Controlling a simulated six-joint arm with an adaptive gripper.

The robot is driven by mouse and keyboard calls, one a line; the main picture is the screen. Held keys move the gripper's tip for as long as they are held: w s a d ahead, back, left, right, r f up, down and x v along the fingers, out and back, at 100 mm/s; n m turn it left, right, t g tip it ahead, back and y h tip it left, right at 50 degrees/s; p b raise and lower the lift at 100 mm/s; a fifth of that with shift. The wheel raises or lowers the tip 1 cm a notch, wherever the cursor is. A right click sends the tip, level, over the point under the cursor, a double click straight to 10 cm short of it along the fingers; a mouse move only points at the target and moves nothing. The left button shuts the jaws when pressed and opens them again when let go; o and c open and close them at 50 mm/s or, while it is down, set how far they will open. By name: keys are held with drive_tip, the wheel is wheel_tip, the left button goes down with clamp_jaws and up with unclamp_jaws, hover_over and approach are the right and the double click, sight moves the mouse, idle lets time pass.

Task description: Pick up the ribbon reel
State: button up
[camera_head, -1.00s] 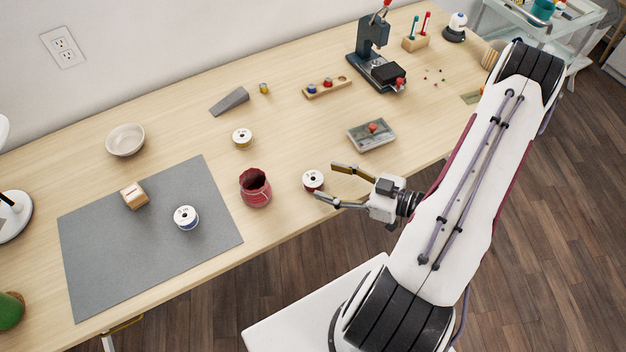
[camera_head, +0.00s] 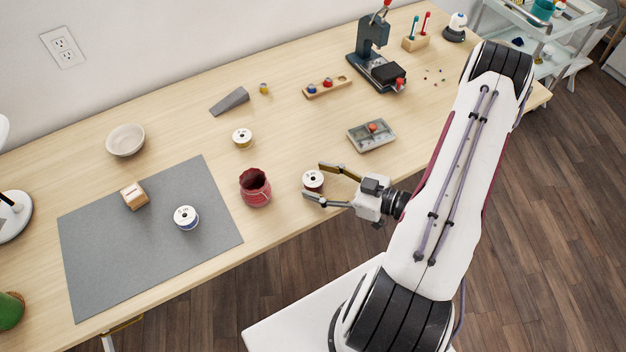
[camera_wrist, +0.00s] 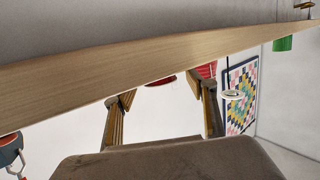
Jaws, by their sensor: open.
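A small reel with a white top and dark red side (camera_head: 313,180) stands on the table near its front edge. My gripper (camera_head: 314,181) is open, with one finger on each side of it; I cannot tell whether they touch it. In the wrist view, which is upside down, a red piece (camera_wrist: 160,80), apparently this reel, shows between the open fingers (camera_wrist: 162,92), mostly hidden. A similar reel with a yellowish side (camera_head: 242,138) stands farther back. Another with a blue side (camera_head: 186,217) stands on the grey mat (camera_head: 110,260).
A dark red jar (camera_head: 255,188) stands just left of my gripper. A grey tray (camera_head: 371,136) lies behind and right. A wooden block (camera_head: 134,196) is on the mat, a bowl (camera_head: 125,140) behind it. A press (camera_head: 376,60) stands at the back right.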

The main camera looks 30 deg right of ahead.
drive_tip(key=shift+x, duration=1.1)
drive_tip(key=shift+c, duration=0.4)
drive_tip(key=c, duration=1)
